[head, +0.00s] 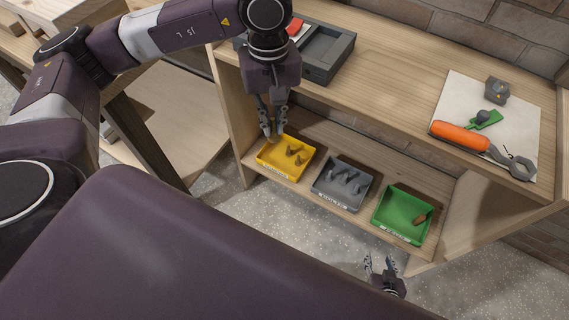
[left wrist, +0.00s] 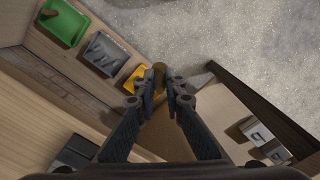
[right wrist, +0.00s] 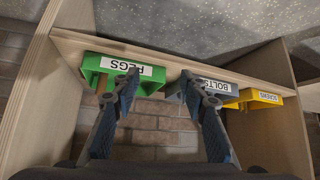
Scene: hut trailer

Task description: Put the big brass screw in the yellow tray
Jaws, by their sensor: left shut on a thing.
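My left gripper (head: 271,132) points down over the left side of the yellow tray (head: 268,165) on the lower shelf. It is shut on the big brass screw, which shows as a brass-coloured piece (left wrist: 159,73) at the fingertips in the left wrist view. The fingers hide much of it. I cannot tell whether it touches the tray. Small brass screws (head: 293,150) lie inside the tray. The yellow tray also shows in the left wrist view (left wrist: 130,86) and right wrist view (right wrist: 262,96). My right gripper (head: 382,265) is open and empty in front of the shelf.
A grey tray (head: 325,190) labelled BOLTS and a green tray (head: 393,222) labelled PEGS stand to the right on the same shelf. On the worktop above are a dark grey box (head: 335,60), an orange-handled wrench (head: 460,135), a green piece and a grey block.

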